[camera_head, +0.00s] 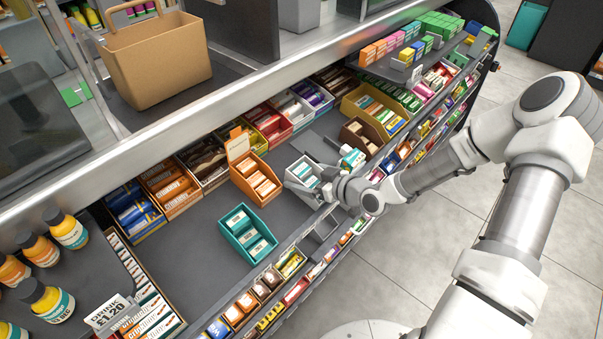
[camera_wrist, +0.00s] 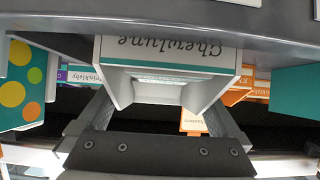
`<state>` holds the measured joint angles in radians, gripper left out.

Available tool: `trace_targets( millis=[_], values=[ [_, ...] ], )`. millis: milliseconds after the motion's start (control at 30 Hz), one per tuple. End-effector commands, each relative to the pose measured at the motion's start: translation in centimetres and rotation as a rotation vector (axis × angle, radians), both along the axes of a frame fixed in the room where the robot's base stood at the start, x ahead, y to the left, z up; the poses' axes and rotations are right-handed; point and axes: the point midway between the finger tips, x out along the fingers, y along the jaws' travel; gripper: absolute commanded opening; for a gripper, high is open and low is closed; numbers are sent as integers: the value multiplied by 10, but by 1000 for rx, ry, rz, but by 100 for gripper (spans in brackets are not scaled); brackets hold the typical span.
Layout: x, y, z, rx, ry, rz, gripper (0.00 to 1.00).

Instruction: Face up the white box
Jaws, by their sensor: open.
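The white box (camera_head: 292,178) is a small open-topped display box with white and teal packs in it, on the grey shelf in the head view. In the wrist view the white box (camera_wrist: 112,68) is straight ahead, with "Chewlune" lettering appearing upside down. My gripper (camera_head: 333,184) is at the right side of the box in the head view. In the wrist view my gripper (camera_wrist: 155,108) is open, its fingers spread to about the box's width. I cannot tell whether the fingers touch it. Part of the box's right side is hidden by my gripper in the head view.
An orange box (camera_head: 243,165) stands close left of the white box, and a teal box (camera_head: 233,222) stands nearer the front left. A brown box (camera_head: 355,135) is at the right. A rail (camera_head: 283,243) runs along the shelf front. Bare shelf (camera_head: 197,240) lies left of the teal box.

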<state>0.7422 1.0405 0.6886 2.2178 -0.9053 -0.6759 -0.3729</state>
Motion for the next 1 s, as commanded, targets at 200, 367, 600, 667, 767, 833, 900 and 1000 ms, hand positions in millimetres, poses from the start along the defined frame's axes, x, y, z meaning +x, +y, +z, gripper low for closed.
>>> trace_targets(
  millis=[200,367,600,667,767,833,900,1000],
  values=[
    [-9,-10,7,0,0,-2,100],
    [-15,-16,10,0,0,-2,100],
    [-24,-25,16,0,0,-1,100],
    [-27,-28,17,-1,0,-2,100],
    [-31,-32,19,-2,0,-1,100],
    [-33,-34,20,-1,-1,-2,100],
    [-34,-35,21,-1,-1,-2,100],
    [-35,-36,21,0,0,-1,100]
  ],
)
